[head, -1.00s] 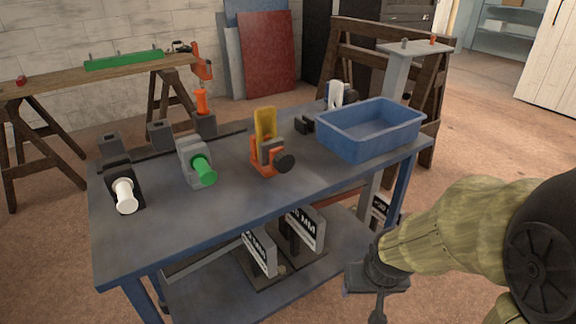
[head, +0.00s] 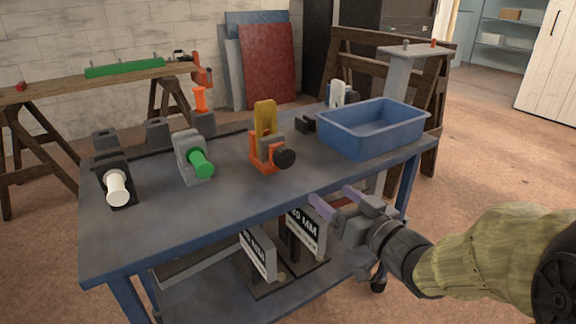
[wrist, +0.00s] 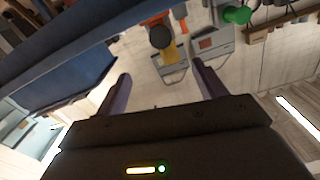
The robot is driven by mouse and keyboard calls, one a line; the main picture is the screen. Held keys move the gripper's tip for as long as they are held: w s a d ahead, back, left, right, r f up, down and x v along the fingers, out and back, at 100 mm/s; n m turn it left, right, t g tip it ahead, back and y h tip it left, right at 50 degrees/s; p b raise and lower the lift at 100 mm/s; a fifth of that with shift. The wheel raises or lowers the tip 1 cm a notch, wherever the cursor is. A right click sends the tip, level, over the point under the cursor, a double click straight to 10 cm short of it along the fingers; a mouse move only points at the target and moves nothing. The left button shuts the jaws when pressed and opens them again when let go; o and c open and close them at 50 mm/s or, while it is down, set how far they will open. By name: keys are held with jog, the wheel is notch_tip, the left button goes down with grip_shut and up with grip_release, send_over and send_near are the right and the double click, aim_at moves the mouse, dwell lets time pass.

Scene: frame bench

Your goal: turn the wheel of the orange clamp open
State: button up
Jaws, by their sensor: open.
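The orange clamp (head: 258,157) stands on the blue bench with a yellow piece (head: 265,118) upright in it. Its dark round wheel (head: 285,158) faces the front right. In the wrist view the wheel (wrist: 160,37) shows near the top, beyond the fingers. My gripper (head: 331,200) is open and empty, with purple-grey fingers. It is in front of the bench's front edge, to the right of and nearer than the clamp, apart from it. The gripper also shows in the wrist view (wrist: 162,82), with nothing between its fingers.
A blue bin (head: 340,146) stands on the bench right of the clamp. A clamp with a green handle (head: 201,163) and one with a white handle (head: 117,188) stand to the left. The bench top (head: 225,208) is bare in front of the clamps. Signs (head: 305,232) stand on the lower shelf.

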aim_at(286, 160)
jog(key=shift+a, duration=0.1)
jog(key=p+x, duration=0.2)
jog(key=p, duration=0.1)
jog(key=p+x, duration=0.3)
jog(key=shift+r+p, duration=0.25)
jog(key=shift+p, duration=0.1)
jog(key=p, duration=0.5)
jog(key=shift+w+a, duration=0.2)
jog(key=shift+w, duration=0.1)
jog(key=x, duration=1.2)
jog(key=shift+f, duration=0.25)
jog(key=shift+s, duration=0.1)
